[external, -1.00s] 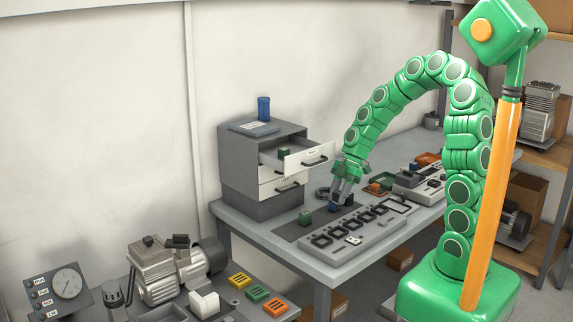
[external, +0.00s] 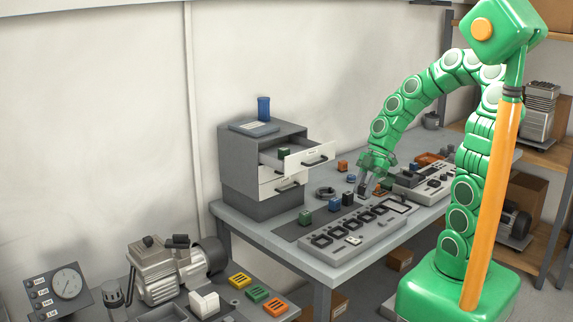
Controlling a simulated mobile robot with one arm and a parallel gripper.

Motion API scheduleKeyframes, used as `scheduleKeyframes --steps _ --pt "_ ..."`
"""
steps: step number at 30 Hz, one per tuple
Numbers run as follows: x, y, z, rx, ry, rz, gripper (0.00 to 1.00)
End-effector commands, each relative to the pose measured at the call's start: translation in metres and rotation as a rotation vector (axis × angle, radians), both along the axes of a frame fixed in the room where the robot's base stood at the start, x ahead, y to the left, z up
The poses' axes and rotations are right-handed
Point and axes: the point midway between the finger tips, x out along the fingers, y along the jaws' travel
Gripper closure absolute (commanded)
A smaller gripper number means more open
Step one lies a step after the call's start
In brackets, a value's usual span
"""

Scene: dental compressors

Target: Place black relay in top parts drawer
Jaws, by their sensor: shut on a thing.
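A black relay (external: 348,198) stands on the dark strip of the bench, beside a blue relay (external: 334,203) and a green relay (external: 305,217). My gripper (external: 363,190) is low over the bench, just right of the black relay. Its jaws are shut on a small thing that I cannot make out. The top parts drawer (external: 311,156) of the grey cabinet is pulled open, with a green block (external: 284,153) inside. The lower drawer (external: 285,186) is also partly out.
A long grey panel with square sockets (external: 347,232) lies along the front of the bench. A dark ring-shaped coil (external: 325,193) and an orange block (external: 342,166) lie behind the relays. A blue cup (external: 263,108) stands on the cabinet.

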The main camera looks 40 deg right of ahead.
Motion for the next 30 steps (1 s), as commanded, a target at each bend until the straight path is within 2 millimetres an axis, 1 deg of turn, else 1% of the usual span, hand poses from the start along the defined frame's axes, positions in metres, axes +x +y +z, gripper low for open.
scheduleKeyframes --steps 4,8,15,19,27,30 --pt "0.010 0.000 0.014 -0.005 0.000 0.001 0.94" --pt "0.027 0.000 0.036 -0.011 -0.001 0.000 0.94" --pt "0.056 0.004 0.088 -0.016 -0.004 -0.002 0.94" --pt "0.069 0.009 0.117 -0.015 -0.004 -0.002 0.94" --pt "0.085 0.021 0.181 -0.005 -0.004 -0.001 0.94" --pt "0.086 0.025 0.200 -0.001 0.000 0.001 0.94"
